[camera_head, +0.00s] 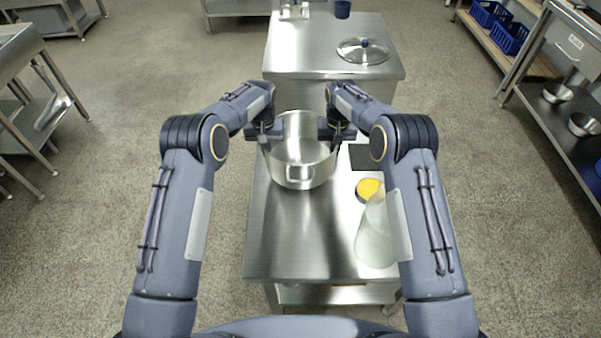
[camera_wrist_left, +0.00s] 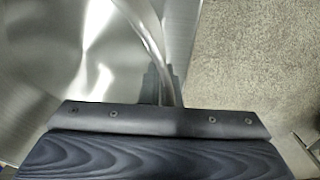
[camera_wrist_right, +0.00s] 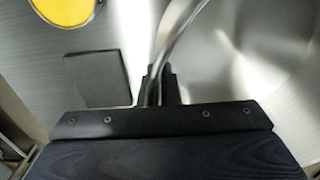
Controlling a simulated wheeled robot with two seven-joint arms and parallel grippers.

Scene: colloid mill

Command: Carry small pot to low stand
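The steel pot (camera_head: 300,172), open and upright, is at the far end of the near steel table (camera_head: 290,245), between my two grippers. My left gripper (camera_head: 266,140) is at its left side; in the left wrist view its narrow fingers (camera_wrist_left: 164,86) are closed on the pot's rim (camera_wrist_left: 145,28). My right gripper (camera_head: 336,142) is at the pot's right side; in the right wrist view its fingers (camera_wrist_right: 158,88) are closed on the opposite rim (camera_wrist_right: 178,32). I cannot tell whether the pot touches the table. I cannot tell which surface is the low stand.
A yellow round item (camera_head: 368,189), a dark square plate (camera_head: 362,157) and a translucent vessel (camera_head: 374,240) are on the near table's right side. A farther steel unit (camera_head: 300,55) bears a lid (camera_head: 362,52) and a blue cup (camera_head: 342,9). Floor (camera_head: 190,70) lies open at left.

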